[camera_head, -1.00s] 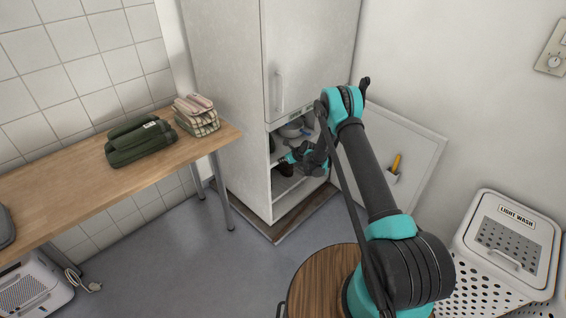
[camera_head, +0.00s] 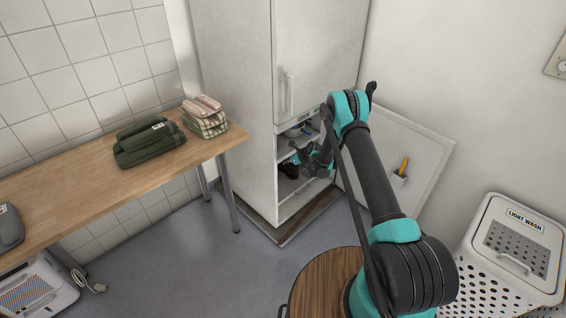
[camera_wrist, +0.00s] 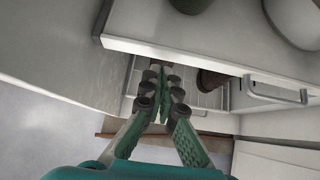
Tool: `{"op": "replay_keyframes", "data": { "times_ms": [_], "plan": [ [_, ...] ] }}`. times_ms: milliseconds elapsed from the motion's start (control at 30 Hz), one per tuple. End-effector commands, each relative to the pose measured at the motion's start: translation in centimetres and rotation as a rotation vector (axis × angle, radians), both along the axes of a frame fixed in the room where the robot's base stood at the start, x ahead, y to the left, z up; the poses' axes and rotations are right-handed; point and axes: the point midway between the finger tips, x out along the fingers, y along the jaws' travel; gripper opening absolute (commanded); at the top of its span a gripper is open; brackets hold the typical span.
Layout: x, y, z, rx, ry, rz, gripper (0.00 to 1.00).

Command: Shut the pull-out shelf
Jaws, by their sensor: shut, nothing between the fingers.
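The tall white cabinet (camera_head: 235,110) has its lower compartment open. In the wrist view a white pull-out shelf (camera_wrist: 175,48) crosses the upper part, with a metal bar handle (camera_wrist: 275,93) on its front at the right. A pale bowl (camera_wrist: 296,18) and a dark round vessel (camera_wrist: 191,4) stand on it. My gripper (camera_wrist: 161,72) is shut and empty, its fingertips near and below the shelf's front edge; contact cannot be told. In the head view my gripper (camera_head: 289,169) is at the open compartment, and my arm hides part of the shelf.
A dark brown item (camera_wrist: 212,80) sits in the space below the shelf. The lower door (camera_head: 405,160) stands open at the right, with a yellow-handled item in its holder. A wooden table (camera_head: 70,195) with folded cloths is left; a laundry hamper (camera_head: 500,265) is right.

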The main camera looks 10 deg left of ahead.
Motion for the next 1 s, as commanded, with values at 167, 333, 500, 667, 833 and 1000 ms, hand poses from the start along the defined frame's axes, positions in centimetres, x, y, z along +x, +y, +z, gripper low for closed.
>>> {"op": "replay_keyframes", "data": {
  "times_ms": [167, 333, 500, 667, 833, 1000],
  "plan": [
    [-0.8, -2.2, 1.4, 0.0, -0.001, -0.001, 0.0],
    [-2.2, -4.0, 3.5, 0.0, -0.001, -0.001, 0.0],
    [-3.5, -5.6, 5.4, 0.0, 0.0, 0.0, 0.0],
    [-4.2, -6.5, 6.5, 0.0, -0.001, 0.001, 0.0],
    [-4.5, -6.8, 6.8, -0.001, -0.001, 0.001, 0.0],
    [-4.9, -7.6, 8.7, -0.046, -0.035, 0.041, 0.0]
  ]
}}
